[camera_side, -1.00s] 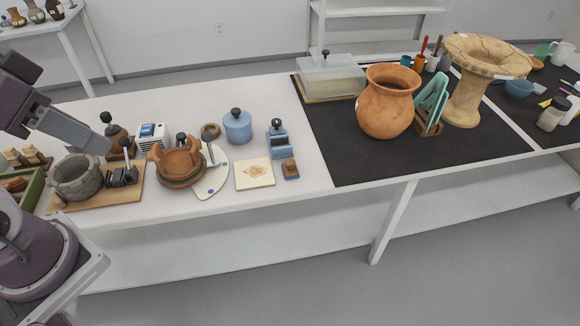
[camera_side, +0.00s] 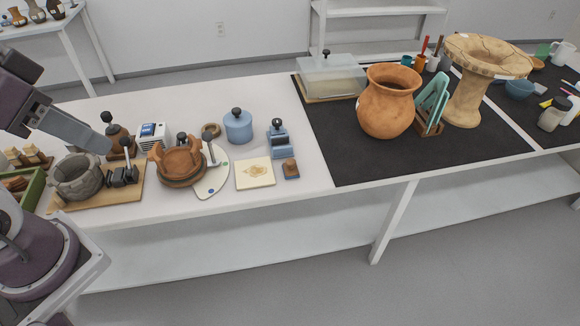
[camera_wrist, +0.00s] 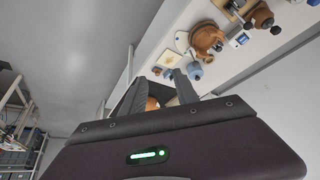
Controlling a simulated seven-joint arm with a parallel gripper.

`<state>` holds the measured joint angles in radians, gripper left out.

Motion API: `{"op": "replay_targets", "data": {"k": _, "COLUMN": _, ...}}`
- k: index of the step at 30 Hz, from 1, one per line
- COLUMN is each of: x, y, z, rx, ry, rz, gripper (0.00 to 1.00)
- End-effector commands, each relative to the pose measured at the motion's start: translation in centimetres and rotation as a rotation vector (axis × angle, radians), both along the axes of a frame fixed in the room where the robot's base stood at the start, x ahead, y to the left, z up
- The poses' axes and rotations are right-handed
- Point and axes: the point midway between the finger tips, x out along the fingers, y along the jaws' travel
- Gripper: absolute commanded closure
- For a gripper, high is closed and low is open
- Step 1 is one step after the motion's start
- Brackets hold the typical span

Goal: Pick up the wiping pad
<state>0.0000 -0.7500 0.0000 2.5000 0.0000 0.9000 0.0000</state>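What looks most like the wiping pad is a small block with a brown top and blue-grey base (camera_side: 291,169). It lies on the white table in the side view, right of a square tile with a tan drawing (camera_side: 255,173). I cannot be sure it is the pad. In the wrist view my gripper (camera_wrist: 157,86) has its two dark fingers spread apart, with nothing held. An orange round thing shows behind them in the background. My gripper is far from the block. In the side view its fingers cannot be made out.
A brown bowl (camera_side: 180,166), a blue lidded pot (camera_side: 238,127) and a blue device (camera_side: 278,138) crowd around the tile. A stone mortar (camera_side: 76,178) stands at left. On the black mat (camera_side: 345,160) stand an orange jar (camera_side: 387,105) and a cracked pedestal vessel (camera_side: 468,95).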

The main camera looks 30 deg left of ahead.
Motion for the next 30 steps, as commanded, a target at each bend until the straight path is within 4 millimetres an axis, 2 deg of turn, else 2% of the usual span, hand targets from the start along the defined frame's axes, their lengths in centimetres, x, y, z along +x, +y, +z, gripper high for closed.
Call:
{"op": "replay_targets", "data": {"k": 6, "x": 0.0, "y": 0.0, "z": 0.0, "rx": 0.000, "ry": 0.000, "rz": 0.000, "gripper": 0.64}}
{"op": "replay_targets", "data": {"k": 13, "x": 0.0, "y": 0.0, "z": 0.0, "rx": 0.000, "ry": 0.000, "rz": 0.000, "gripper": 0.19}}
{"op": "replay_targets", "data": {"k": 21, "x": 0.0, "y": 0.0, "z": 0.0, "rx": -0.001, "ry": 0.000, "rz": 0.000, "gripper": 0.19}}
{"op": "replay_targets", "data": {"k": 23, "x": 0.6, "y": -0.2, "z": 0.3, "rx": -0.008, "ry": 0.008, "rz": -0.008, "gripper": 0.19}}
{"op": "replay_targets", "data": {"k": 26, "x": 3.7, "y": -1.0, "z": 1.4, "rx": -0.055, "ry": 0.051, "rz": -0.042, "gripper": 0.19}}
{"op": "replay_targets", "data": {"k": 29, "x": 9.8, "y": -2.1, "z": 2.1, "rx": -0.118, "ry": 0.111, "rz": -0.091, "gripper": 0.19}}
{"op": "replay_targets", "data": {"k": 30, "x": 12.7, "y": -2.5, "z": 1.9, "rx": -0.138, "ry": 0.133, "rz": -0.106, "gripper": 0.19}}
